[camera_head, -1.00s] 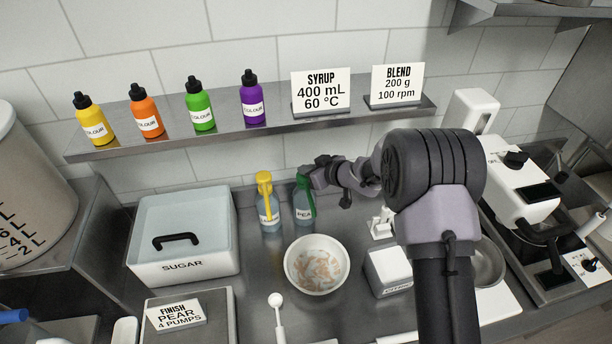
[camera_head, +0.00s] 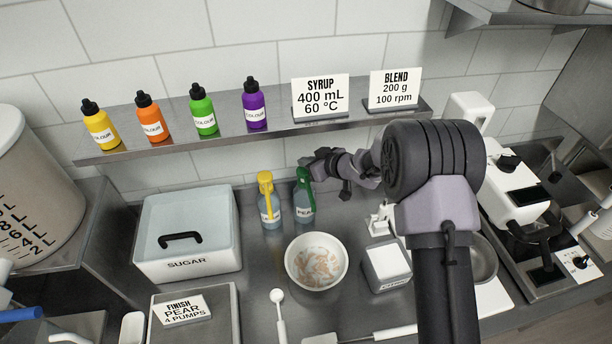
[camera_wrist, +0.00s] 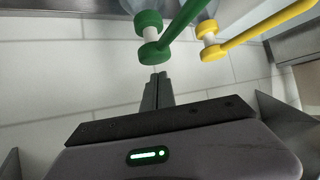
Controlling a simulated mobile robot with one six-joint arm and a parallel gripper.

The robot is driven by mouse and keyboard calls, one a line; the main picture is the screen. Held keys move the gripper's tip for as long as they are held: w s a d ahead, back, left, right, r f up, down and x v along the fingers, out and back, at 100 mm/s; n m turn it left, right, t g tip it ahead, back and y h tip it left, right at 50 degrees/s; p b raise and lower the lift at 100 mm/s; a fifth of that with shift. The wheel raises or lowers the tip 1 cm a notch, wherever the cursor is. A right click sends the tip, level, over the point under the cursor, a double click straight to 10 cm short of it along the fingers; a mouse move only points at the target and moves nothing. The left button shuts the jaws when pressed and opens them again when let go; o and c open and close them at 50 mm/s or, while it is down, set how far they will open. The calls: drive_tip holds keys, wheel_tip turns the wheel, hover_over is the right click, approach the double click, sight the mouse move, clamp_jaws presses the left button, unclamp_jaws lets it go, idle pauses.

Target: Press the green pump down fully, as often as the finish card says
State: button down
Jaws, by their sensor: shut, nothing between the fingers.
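The finish card (camera_head: 181,309) reads PEAR, 4 PUMPS. The green pump (camera_head: 304,178) tops a blue-grey bottle labelled PEA… (camera_head: 304,207), its label partly cut off from view. My gripper (camera_head: 310,162) is shut and empty, just above the green pump head. In the wrist view, which shows the scene upside down, the shut fingertips (camera_wrist: 158,78) point at the green pump head (camera_wrist: 152,53) with a small gap. A white stem shows between head and collar, so the pump stands raised.
A bottle with a yellow pump (camera_head: 265,183) stands close left of the green one. A white bowl (camera_head: 290,270) with pinkish contents sits in front. The sugar box (camera_head: 188,265) is at left. A shelf (camera_head: 280,132) with colour bottles runs behind.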

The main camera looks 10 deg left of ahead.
drive_tip(key=shift+f, duration=0.1)
drive_tip(key=shift+f+b, duration=1.2)
drive_tip(key=shift+f, duration=0.65)
drive_tip(key=shift+r, duration=0.1)
wheel_tip(320, 180, up, 4)
drive_tip(key=p, duration=0.4)
drive_tip(key=shift+f+b, duration=0.35)
